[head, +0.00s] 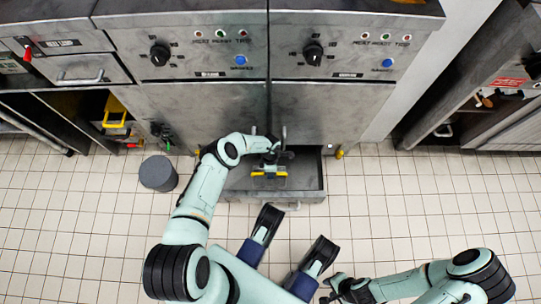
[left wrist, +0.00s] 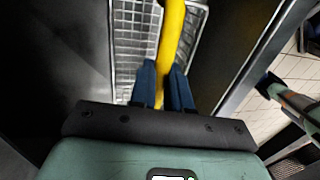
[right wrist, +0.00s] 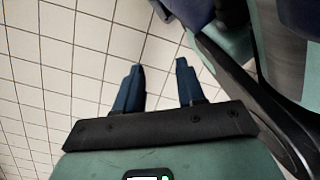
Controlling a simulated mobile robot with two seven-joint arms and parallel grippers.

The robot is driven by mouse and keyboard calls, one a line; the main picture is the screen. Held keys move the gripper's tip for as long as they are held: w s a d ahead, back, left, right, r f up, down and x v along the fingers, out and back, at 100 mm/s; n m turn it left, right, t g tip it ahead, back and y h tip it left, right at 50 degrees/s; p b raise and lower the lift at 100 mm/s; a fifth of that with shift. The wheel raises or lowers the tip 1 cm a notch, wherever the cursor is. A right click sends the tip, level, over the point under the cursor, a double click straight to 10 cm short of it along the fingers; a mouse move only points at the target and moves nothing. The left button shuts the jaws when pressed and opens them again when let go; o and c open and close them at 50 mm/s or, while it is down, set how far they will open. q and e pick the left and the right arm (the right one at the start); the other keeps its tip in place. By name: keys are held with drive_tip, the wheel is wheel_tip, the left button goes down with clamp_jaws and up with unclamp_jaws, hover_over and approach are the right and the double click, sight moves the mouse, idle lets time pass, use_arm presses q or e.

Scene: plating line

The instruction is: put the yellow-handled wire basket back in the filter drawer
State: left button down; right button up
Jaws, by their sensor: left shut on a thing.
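The wire basket (left wrist: 132,40) shows in the left wrist view as a grey mesh with a yellow handle (left wrist: 173,40). My left gripper (left wrist: 165,75) is shut on that handle. In the head view my left gripper (head: 270,168) is over the open filter drawer (head: 312,184), with the yellow handle (head: 260,174) just below it. The basket is within the drawer's outline; I cannot tell whether it rests on the drawer's floor. The arm and gripper hide much of it. My right gripper (head: 336,291) is low in the head view, away from the drawer. In the right wrist view its fingers (right wrist: 160,82) are apart and empty.
The drawer stands out from below the grey cabinet fronts (head: 335,115). A dark grey cylinder (head: 158,173) stands on the tiled floor to its left. A yellow-edged item (head: 115,112) is in the open bay at left. The tiled floor (head: 420,200) at right is clear.

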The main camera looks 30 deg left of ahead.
use_arm(q)
drive_tip(key=shift+f, duration=0.1)
drive_tip(key=c, duration=1.1)
unclamp_jaws()
drive_tip(key=p+v, duration=0.3)
drive_tip(key=v, duration=0.9)
use_arm(e)
drive_tip(key=w+r+t, duration=0.2)
drive_tip(key=w+r, duration=0.1)
drive_tip(key=w, duration=0.3)
drive_tip(key=shift+a, duration=0.35)
drive_tip(key=shift+r, duration=0.1)
use_arm(q)
drive_tip(key=shift+r, duration=0.2)
use_arm(e)
drive_tip(key=shift+r, duration=0.1)
